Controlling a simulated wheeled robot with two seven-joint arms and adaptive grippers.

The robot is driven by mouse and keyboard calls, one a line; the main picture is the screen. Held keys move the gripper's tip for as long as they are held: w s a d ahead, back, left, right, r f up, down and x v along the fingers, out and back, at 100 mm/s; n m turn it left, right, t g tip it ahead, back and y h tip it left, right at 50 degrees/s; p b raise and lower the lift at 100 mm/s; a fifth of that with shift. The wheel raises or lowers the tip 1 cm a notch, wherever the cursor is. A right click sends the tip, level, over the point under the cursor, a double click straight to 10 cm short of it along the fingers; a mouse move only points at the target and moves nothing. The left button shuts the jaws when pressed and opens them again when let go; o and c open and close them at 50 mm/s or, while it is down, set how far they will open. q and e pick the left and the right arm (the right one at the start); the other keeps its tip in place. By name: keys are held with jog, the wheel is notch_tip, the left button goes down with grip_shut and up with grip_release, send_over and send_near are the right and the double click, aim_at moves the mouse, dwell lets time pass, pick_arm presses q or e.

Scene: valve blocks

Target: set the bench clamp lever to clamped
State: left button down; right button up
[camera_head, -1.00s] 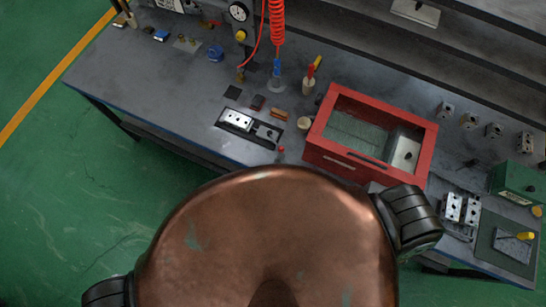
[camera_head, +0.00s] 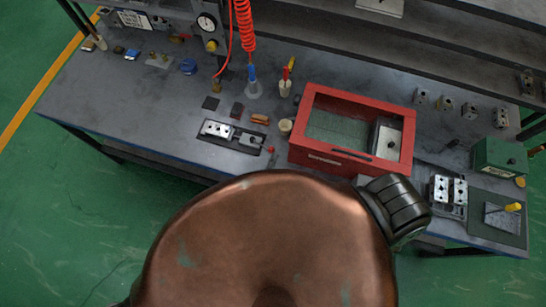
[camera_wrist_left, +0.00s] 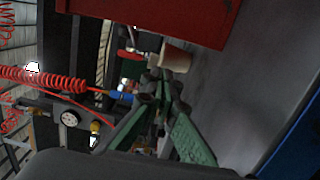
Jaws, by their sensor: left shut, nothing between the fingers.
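The clamp fixture (camera_head: 232,135) is a dark plate near the front edge of the bench, with a pale metal block (camera_head: 215,129) on its left part. A small red knob (camera_head: 270,150) stands at its right end and looks like the tip of the clamp lever; the rest of the lever is too small to read. My left gripper (camera_wrist_left: 160,98) shows in the left wrist view with green fingers shut and empty. The clamp cannot be made out there. I cannot make out either gripper in the head view.
A red-framed box (camera_head: 297,135) stands right of the clamp, with a cream cup (camera_head: 286,126) between them. In the left wrist view the cup (camera_wrist_left: 176,57) and red box (camera_wrist_left: 205,22) lie beyond the fingers. A red coiled hose (camera_head: 245,25) hangs behind.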

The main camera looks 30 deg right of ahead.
pick_arm(q)
jog(key=shift+s+a, duration=0.1)
jog(key=v, duration=1.1)
jog(key=shift+s+a, duration=0.3)
pick_arm(e)
jog(key=shift+d, duration=0.1)
